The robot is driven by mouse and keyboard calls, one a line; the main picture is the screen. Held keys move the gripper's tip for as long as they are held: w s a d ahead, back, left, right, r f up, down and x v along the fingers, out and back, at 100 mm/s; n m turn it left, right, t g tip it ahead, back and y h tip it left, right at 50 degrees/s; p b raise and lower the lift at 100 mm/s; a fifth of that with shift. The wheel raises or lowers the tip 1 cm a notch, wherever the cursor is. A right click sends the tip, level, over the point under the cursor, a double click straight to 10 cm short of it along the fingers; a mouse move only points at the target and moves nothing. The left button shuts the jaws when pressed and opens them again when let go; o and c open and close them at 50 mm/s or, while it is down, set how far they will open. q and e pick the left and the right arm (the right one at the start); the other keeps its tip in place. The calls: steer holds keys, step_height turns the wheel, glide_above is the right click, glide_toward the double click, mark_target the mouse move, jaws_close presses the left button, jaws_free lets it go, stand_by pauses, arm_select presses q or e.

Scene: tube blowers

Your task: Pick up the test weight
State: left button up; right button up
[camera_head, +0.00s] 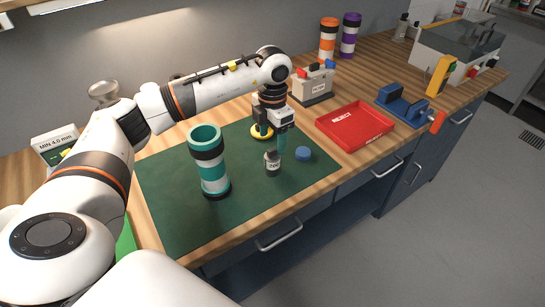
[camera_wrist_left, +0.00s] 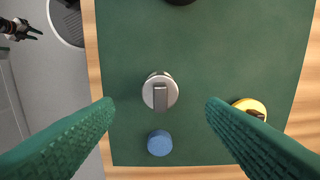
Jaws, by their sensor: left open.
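The test weight (camera_head: 272,163) is a small grey metal cylinder with a pale label and a dark top, upright on the green mat (camera_head: 237,221). In the left wrist view the weight (camera_wrist_left: 158,104) shows from above with a flat bar-like grip, midway between the fingers. My left gripper (camera_head: 281,146) points down just above it. In the left wrist view its green ribbed fingers (camera_wrist_left: 160,112) are wide apart, with nothing between them at their height. A small dark two-pronged shape (camera_wrist_left: 22,30) at the upper left is probably my right gripper; its state is unclear.
A teal, black and white tube (camera_head: 211,168) stands left of the weight. A blue cap (camera_head: 303,153) lies to its right, and a yellow ring-shaped piece (camera_head: 262,132) behind. A red reject tray (camera_head: 354,127) is further right. The mat's front is clear.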

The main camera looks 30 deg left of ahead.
mark_target(272, 148)
arm_select(q)
step_height(272, 148, down, 4)
steer(key=shift+w+r+p, duration=0.1)
steer(key=shift+r+p, duration=0.15)
steer(key=shift+p, duration=0.1)
steer(key=shift+a+f, duration=0.1)
steer(key=shift+f, duration=0.2)
step_height(272, 148, down, 4)
steer(key=shift+f+p, duration=0.1)
steer(key=shift+p, duration=0.95)
steer(key=shift+f, duration=0.3)
steer(key=shift+c, duration=0.9)
steer(key=c, duration=1)
arm_select(e)
steer(key=r, duration=0.1)
steer(key=s+r, duration=0.1)
steer(key=r, duration=0.1)
steer(key=shift+d, duration=0.15)
